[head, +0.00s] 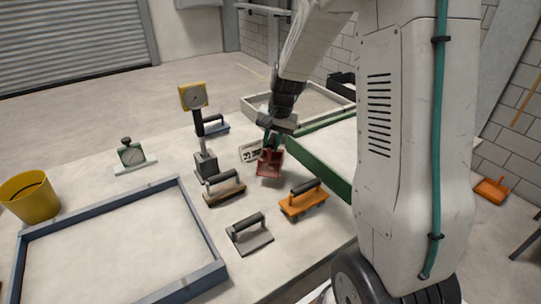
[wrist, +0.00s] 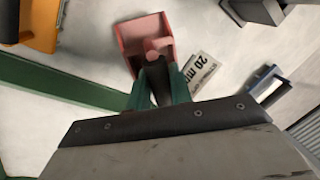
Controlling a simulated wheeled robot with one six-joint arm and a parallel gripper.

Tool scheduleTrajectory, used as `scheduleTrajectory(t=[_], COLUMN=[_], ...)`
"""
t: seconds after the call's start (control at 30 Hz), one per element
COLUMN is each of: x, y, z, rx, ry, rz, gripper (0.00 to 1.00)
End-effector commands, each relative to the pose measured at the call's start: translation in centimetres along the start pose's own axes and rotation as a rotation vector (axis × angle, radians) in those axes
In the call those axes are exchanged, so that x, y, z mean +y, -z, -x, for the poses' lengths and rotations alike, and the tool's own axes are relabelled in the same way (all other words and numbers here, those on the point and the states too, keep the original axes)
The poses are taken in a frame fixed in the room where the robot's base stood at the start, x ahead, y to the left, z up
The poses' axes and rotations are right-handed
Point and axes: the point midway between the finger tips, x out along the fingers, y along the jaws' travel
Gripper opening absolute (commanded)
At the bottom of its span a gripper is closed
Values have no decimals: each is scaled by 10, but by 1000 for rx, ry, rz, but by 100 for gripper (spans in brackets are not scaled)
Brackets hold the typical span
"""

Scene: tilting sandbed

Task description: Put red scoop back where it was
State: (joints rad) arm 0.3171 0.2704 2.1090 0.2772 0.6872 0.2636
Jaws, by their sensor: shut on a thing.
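The red scoop (head: 270,164) is a small open box-shaped pan with a dark handle. My gripper (head: 268,138) has its green fingers closed on the scoop's handle from above. In the wrist view the scoop (wrist: 146,40) points away from my gripper (wrist: 160,92), its open pan showing and its handle between the fingers. The scoop is over the pale table, beside the green-edged tray. I cannot tell whether it touches the table.
A white card (wrist: 201,76) reading "20 min" lies beside the scoop. An orange-based float (head: 303,200), a brown-based float (head: 224,188) and a dial gauge on a post (head: 205,163) stand close by. The green tray wall (head: 322,158) is just right. A blue-framed sandbed (head: 122,196) is front left.

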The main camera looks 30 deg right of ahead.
Motion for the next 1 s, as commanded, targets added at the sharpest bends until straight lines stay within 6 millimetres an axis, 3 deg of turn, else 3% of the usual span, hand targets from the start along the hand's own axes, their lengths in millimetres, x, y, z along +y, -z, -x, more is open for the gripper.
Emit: scheduleTrajectory(t=[0.37, 0.7, 0.73, 0.8, 1.0], x=[8, 9, 9, 9, 9], y=[-1, 0, 0, 0, 0], z=[-40, -43, -44, -43, -43], rx=[-2, 0, 0, 0, 0], ry=[-1, 0, 0, 0, 0], rz=[-1, 0, 0, 0, 0], gripper=[0, 0, 24, 43, 43])
